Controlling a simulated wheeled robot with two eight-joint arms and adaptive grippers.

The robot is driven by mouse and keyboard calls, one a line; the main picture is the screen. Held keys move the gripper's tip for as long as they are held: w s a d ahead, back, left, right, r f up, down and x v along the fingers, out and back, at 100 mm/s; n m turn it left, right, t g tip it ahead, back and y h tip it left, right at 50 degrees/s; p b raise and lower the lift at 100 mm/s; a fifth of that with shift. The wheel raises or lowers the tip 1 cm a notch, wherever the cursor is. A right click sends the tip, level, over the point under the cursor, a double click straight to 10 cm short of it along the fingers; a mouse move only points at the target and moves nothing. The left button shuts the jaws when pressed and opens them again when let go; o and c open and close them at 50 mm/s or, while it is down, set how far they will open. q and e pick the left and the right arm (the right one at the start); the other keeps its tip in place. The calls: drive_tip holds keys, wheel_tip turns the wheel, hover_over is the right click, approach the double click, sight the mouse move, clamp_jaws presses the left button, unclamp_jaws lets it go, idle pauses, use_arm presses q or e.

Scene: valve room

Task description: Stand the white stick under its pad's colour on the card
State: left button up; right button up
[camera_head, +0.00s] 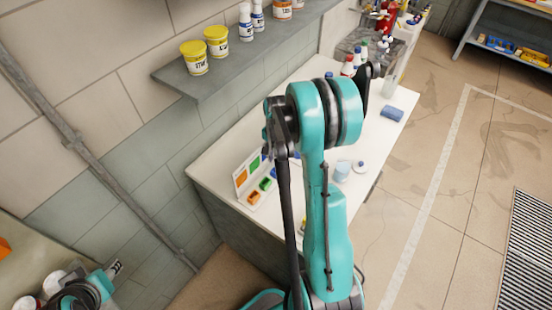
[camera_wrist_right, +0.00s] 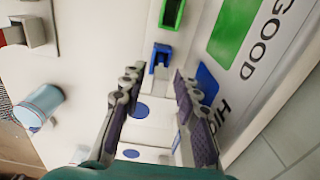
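The upright card (camera_head: 246,172) stands at the table's left edge with orange and green squares. In the right wrist view the card (camera_wrist_right: 243,75) shows green beside "GOOD" and a partly hidden blue square. Small coloured holders stand before it: orange (camera_head: 254,197), green (camera_head: 265,184) and blue (camera_wrist_right: 160,55).
A pale blue cup (camera_head: 342,171) stands on the white table (camera_head: 222,163), right of my right arm. A blue block (camera_head: 391,113) lies toward the table's far right. A shelf (camera_head: 200,85) with yellow-lidded tubs overhangs behind. My right arm hides the table's middle.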

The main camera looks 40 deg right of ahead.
wheel_tip(320, 180, up, 12)
use_arm(q)
wheel_tip(320, 180, down, 14)
drive_tip(key=b, duration=1.4)
drive_tip(key=shift+f, duration=0.15)
use_arm(e)
drive_tip(key=s+a+f+n+t, duration=0.3)
drive_tip(key=s+a+n, duration=0.3)
drive_tip(key=a, duration=0.5)
drive_tip(key=s+a+f+n+t, duration=0.4)
drive_tip(key=a+n, duration=0.4)
drive_tip(key=a, duration=0.3)
drive_tip(key=shift+s+f+n, duration=0.4)
drive_tip(key=shift+s+f, duration=0.3)
drive_tip(key=shift+s, duration=0.3)
use_arm(q)
drive_tip(key=shift+a, duration=0.1)
drive_tip(key=shift+c, duration=0.7)
